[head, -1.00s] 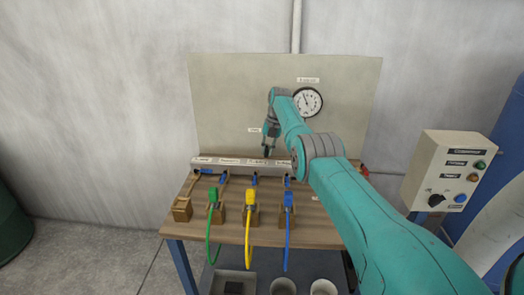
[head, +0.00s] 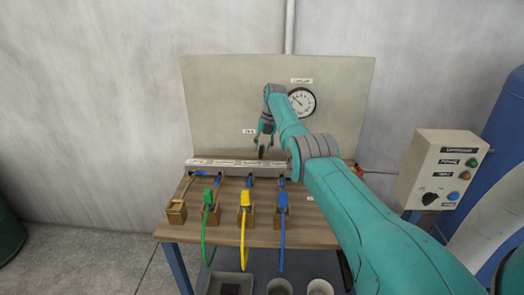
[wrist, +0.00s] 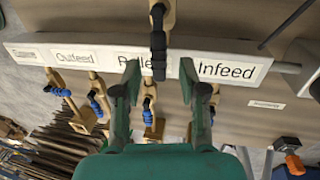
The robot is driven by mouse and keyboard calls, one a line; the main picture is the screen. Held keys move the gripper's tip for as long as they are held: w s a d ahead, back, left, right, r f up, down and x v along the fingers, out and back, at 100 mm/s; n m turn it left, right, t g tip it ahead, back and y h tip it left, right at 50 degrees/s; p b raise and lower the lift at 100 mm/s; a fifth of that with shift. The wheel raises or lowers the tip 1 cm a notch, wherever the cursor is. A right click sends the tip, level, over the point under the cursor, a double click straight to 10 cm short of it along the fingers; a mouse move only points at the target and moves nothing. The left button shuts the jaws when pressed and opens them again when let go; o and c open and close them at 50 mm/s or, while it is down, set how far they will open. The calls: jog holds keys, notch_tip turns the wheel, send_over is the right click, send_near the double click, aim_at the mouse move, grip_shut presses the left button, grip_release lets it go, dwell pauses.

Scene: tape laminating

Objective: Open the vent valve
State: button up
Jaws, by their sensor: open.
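A brass valve with a black handle (wrist: 158,38) stands at the top centre of the wrist view, on the far side of the pale manifold bar (wrist: 85,57). It carries no readable label, so I cannot tell for sure that it is the vent valve. My gripper (wrist: 158,70) is open and empty, its two dark fingers apart over the bar, with the handle showing between and beyond their tips. I see no contact. In the head view my gripper (head: 262,153) hangs just above the bar (head: 225,167), and the black-handled valve cannot be made out there. A small unreadable label (head: 249,131) is on the back panel.
Several blue-handled brass valves (wrist: 57,85) line the bar's near side. Green (head: 207,198), yellow (head: 245,200) and blue (head: 283,202) hose connectors sit in wooden blocks. A pressure gauge (head: 302,102) is on the panel. A red-orange part (head: 358,170) is at the bench's right; a control box (head: 440,172) stands beyond.

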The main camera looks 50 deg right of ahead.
notch_tip(320, 180, up, 10)
jog(key=s+d, duration=0.1)
jog(key=shift+s, duration=0.35)
jog(key=shift+d, duration=0.1)
dwell(0.6)
